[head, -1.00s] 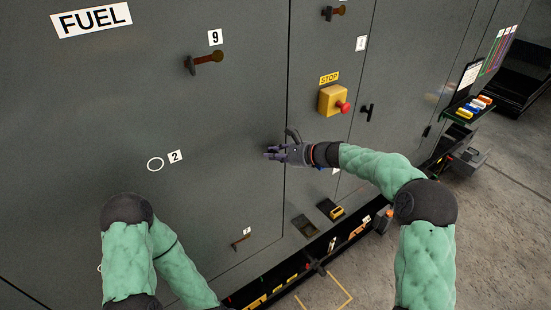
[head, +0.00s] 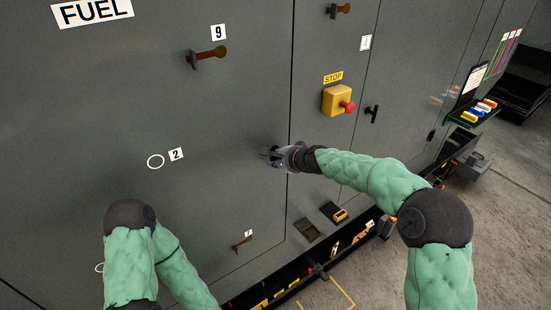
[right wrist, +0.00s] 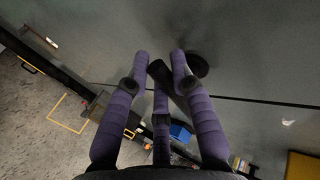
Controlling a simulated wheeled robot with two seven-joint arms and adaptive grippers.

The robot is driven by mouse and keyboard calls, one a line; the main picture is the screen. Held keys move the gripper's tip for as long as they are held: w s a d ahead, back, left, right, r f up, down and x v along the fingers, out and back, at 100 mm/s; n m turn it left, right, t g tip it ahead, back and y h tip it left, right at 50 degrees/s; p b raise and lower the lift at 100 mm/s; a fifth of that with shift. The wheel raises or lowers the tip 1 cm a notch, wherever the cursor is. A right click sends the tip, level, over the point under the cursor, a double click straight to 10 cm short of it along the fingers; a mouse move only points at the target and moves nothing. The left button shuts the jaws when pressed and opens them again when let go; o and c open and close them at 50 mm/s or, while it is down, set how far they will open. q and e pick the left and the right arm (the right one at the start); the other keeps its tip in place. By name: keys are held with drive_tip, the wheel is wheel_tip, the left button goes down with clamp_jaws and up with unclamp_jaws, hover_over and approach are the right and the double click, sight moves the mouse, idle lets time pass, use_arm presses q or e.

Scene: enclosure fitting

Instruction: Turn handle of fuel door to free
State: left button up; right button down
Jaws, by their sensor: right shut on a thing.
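The fuel door (head: 100,110) is a large dark grey panel with a FUEL sign (head: 92,10) at its upper left. My right gripper (head: 270,156) is at the door's right edge. In the right wrist view its purple fingers (right wrist: 160,62) are shut on the dark door handle (right wrist: 168,78), which runs between them from a round dark base (right wrist: 198,66). In the head view the gripper mostly hides this handle. My left gripper is out of view below the frame; only the left arm shows.
Label 9 (head: 218,32) marks a red-brown handle (head: 207,55) higher on the door. Label 2 (head: 176,154) is beside a white ring. A yellow stop box (head: 336,100) with a red button stands right of the door. Small items line a ledge along the bottom.

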drive_tip(key=shift+f+n, duration=0.1)
drive_tip(key=shift+n, duration=0.2)
idle(0.4)
drive_tip(key=c, duration=1.3)
unclamp_jaws()
drive_tip(key=v, duration=1.1)
drive_tip(key=shift+s+d, duration=0.1)
drive_tip(key=shift+s, duration=0.3)
